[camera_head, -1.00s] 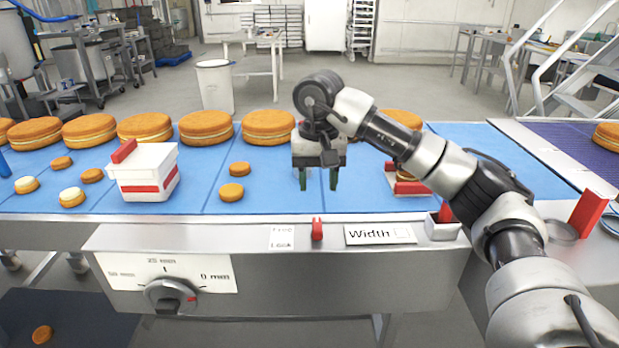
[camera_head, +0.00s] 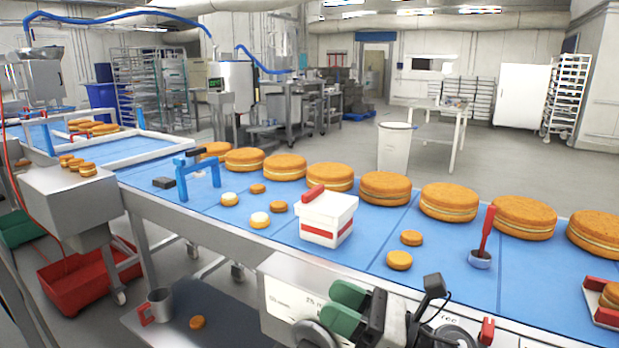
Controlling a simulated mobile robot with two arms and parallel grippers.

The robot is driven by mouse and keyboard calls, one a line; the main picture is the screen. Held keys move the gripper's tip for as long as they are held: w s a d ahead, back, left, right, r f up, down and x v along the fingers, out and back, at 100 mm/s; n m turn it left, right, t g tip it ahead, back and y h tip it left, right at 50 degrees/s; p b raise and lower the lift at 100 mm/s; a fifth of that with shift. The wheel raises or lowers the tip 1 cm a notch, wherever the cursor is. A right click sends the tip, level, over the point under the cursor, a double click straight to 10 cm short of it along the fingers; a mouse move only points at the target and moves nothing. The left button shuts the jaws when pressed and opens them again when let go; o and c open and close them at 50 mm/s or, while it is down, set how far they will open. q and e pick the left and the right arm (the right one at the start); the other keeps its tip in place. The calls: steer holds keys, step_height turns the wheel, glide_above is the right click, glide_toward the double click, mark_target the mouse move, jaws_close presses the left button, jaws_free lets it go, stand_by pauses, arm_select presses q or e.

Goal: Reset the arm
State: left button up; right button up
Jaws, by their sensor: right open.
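My right gripper (camera_head: 347,306) is at the bottom of the head view, in front of the conveyor's near side. Its two green fingertips point left, are apart and hold nothing. It covers part of the white dial panel (camera_head: 283,305) on the conveyor's front. The rest of my right arm is mostly below the picture. My left gripper is not in view.
The blue conveyor belt (camera_head: 365,248) carries several large filled rounds (camera_head: 385,188), small rounds (camera_head: 399,260), a white box (camera_head: 328,219), a red-handled tool (camera_head: 486,232) and a blue stand (camera_head: 197,178). A red crate (camera_head: 85,283) stands on the floor left.

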steer(key=w+d+f+m+t+h, duration=0.1)
steer(key=d+f+m+t+h, duration=0.4)
steer(key=m, duration=0.8)
steer(key=d+m+t+h, duration=0.3)
steer(key=m+t+h, duration=0.45)
steer(key=m, duration=0.45)
steer(key=s+d+f+m+g+h, duration=0.3)
steer(key=f+m+h, duration=0.1)
steer(key=f+m, duration=0.3)
steer(key=s+d+f+m+g+h, duration=0.3)
steer(key=d+f+m+h, duration=0.1)
steer(key=f+m, duration=0.3)
steer(key=s+d+f+m+g, duration=0.1)
steer(key=s+f+m+g, duration=0.35)
steer(key=s, duration=0.45)
steer(key=s+f+m+g, duration=0.3)
steer(key=s+f+g, duration=0.2)
steer(key=s, duration=0.3)
step_height(320, 180, down, 24)
steer(key=s+g+p, duration=0.2)
steer(key=p, duration=0.2)
steer(key=s+d+f+p, duration=0.1)
steer(key=s+f, duration=0.5)
steer(key=s, duration=0.2)
steer(key=s+d+f+g+p, duration=0.1)
steer(key=s+d+f+p, duration=0.1)
steer(key=s+f, duration=0.3)
steer(key=s, duration=0.3)
steer(key=shift+f, duration=0.35)
